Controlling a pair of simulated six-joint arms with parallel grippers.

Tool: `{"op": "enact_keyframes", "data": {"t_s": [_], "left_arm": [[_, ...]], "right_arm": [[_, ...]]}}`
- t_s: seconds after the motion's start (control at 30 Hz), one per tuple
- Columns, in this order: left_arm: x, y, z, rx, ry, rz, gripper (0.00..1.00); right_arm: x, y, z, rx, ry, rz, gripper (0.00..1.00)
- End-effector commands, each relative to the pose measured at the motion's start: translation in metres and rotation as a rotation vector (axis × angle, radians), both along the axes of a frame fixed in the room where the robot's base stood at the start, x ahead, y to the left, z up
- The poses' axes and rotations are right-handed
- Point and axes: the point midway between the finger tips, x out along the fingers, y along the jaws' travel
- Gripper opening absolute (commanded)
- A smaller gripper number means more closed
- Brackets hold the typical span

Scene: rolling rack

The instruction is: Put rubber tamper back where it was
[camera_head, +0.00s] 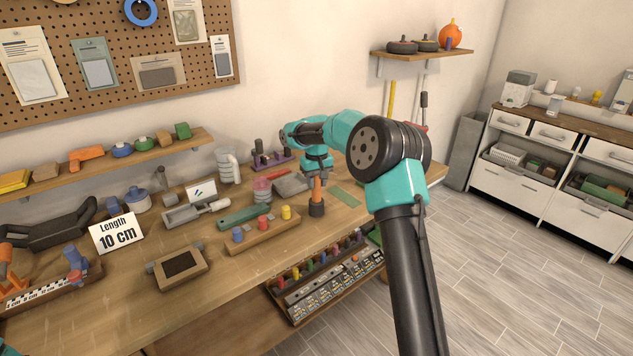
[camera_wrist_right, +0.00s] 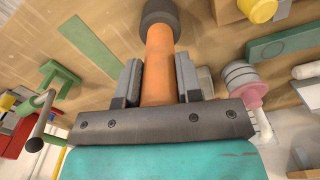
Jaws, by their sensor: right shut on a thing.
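The rubber tamper has an orange handle and a dark round rubber head (camera_head: 316,209). My right gripper (camera_head: 317,179) is shut on its orange handle and holds it upright, head down, over the front right part of the workbench. I cannot tell whether the head touches the wood. In the right wrist view the handle (camera_wrist_right: 159,60) sits between the two grey fingers, with the head beyond them. A flat green strip (camera_head: 346,196) lies just right of the tamper; it also shows in the wrist view (camera_wrist_right: 88,48). My left gripper is out of sight.
A wooden block with blue, red and yellow pegs (camera_head: 262,236) stands left of the tamper. A green flat tool (camera_head: 243,216), a pink-banded cup (camera_head: 262,190) and a purple rack (camera_head: 268,163) are behind it. Bare bench (camera_head: 225,278) shows at the front.

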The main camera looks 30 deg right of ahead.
Motion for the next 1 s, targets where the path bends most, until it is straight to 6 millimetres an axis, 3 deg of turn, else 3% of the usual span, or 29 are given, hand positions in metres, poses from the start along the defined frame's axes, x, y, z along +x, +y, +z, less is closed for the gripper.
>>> {"op": "enact_keyframes", "data": {"t_s": [0.3,0.67,1.0], "left_arm": [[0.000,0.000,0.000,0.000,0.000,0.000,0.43],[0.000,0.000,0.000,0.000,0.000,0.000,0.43],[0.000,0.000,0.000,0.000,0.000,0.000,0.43]], "right_arm": [[0.000,0.000,-0.001,0.000,0.000,0.000,0.58],[0.000,0.000,0.004,0.000,-0.001,0.000,0.58],[0.000,0.001,0.053,0.001,-0.003,0.001,0.58]]}}
